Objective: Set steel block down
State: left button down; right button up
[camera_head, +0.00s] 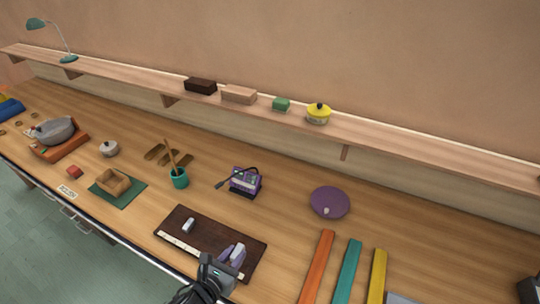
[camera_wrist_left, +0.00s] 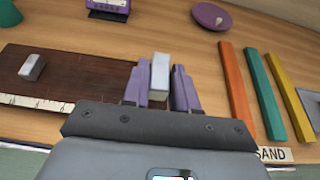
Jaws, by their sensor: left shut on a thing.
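My left gripper (camera_head: 232,256) is over the right end of a dark brown board (camera_head: 212,233). In the left wrist view its two purple fingers (camera_wrist_left: 160,85) are shut on a pale grey steel block (camera_wrist_left: 160,72), held upright between them. I cannot tell whether the block touches the surface below. A second small grey block (camera_head: 188,225) lies on the board's left part; it also shows in the left wrist view (camera_wrist_left: 32,67). A pale, marked strip (camera_head: 178,240) runs along the board's front edge. My right gripper is not in view.
Orange (camera_head: 316,267), teal (camera_head: 346,271) and yellow (camera_head: 377,276) bars lie to the right. A purple disc (camera_head: 329,201) and a purple device (camera_head: 243,182) stand behind the board. A teal cup (camera_head: 180,178) holds sticks. The board's middle is clear.

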pick_arm(q)
jog(key=w+a+r+n+t+y, duration=0.15)
jog(key=w+a+n+y, duration=0.3)
jog(key=a, duration=0.45)
notch_tip(320, 180, up, 21)
jog(key=p, duration=2)
jog(key=shift+s+d+p, duration=0.25)
jog(key=shift+s+p, duration=0.05)
jog(key=shift+s, duration=0.15)
